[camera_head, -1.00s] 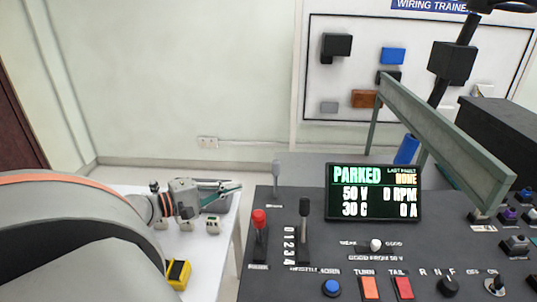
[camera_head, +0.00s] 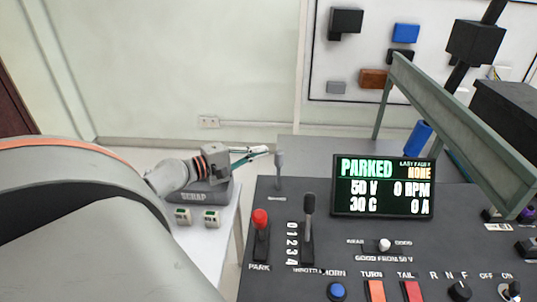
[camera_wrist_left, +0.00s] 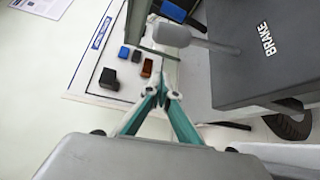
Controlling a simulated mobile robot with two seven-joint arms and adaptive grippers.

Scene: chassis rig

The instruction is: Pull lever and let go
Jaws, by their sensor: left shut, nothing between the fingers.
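A grey lever (camera_head: 279,168) stands upright at the far left corner of the dark console. In the left wrist view the grey lever (camera_wrist_left: 175,36) has a rounded paddle end, near the BRAKE lettering. A red-knobbed PARK lever (camera_head: 261,228) and a black-handled throttle lever (camera_head: 308,215) stand nearer on the console. My left gripper (camera_head: 265,150) is shut and empty, its green fingers pointing right, with the tips just left of the grey lever's top. It also shows in the left wrist view (camera_wrist_left: 163,82), close to the lever. Contact cannot be told.
The console's display (camera_head: 384,186) reads PARKED. A green angled frame (camera_head: 450,120) crosses the right side. A grey SCRAP tray (camera_head: 195,195) and two small white-green parts lie on the white table at left.

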